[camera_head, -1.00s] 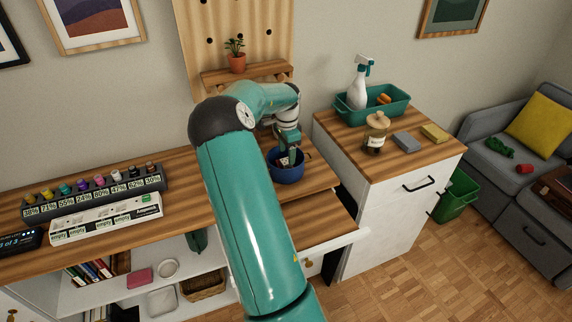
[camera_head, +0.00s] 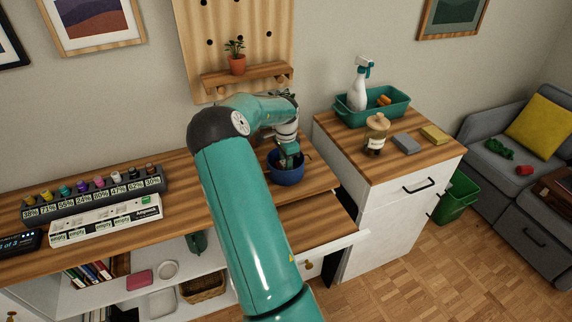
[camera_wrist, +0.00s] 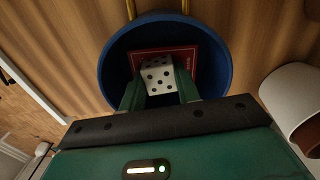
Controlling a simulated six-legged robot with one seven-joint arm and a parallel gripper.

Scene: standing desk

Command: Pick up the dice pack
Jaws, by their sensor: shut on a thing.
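The dice pack (camera_wrist: 157,75) is white with black dots and sits between the fingers of my gripper (camera_wrist: 160,92) in the wrist view. My gripper is shut on it, inside the round blue pot (camera_wrist: 106,75). A flat dark red thing (camera_wrist: 190,55) lies behind or under the dice pack in the pot. In the head view, my gripper (camera_head: 288,160) reaches down into the blue pot (camera_head: 287,178) on the wooden desk. The dice pack is hard to make out there. I cannot tell whether it still touches the pot's bottom.
A white rounded object (camera_wrist: 290,95) stands right of the pot in the wrist view. A cabinet to the right holds a green tray (camera_head: 385,110), spray bottle (camera_head: 361,88) and jar (camera_head: 376,135). A potted plant (camera_head: 236,62) stands behind.

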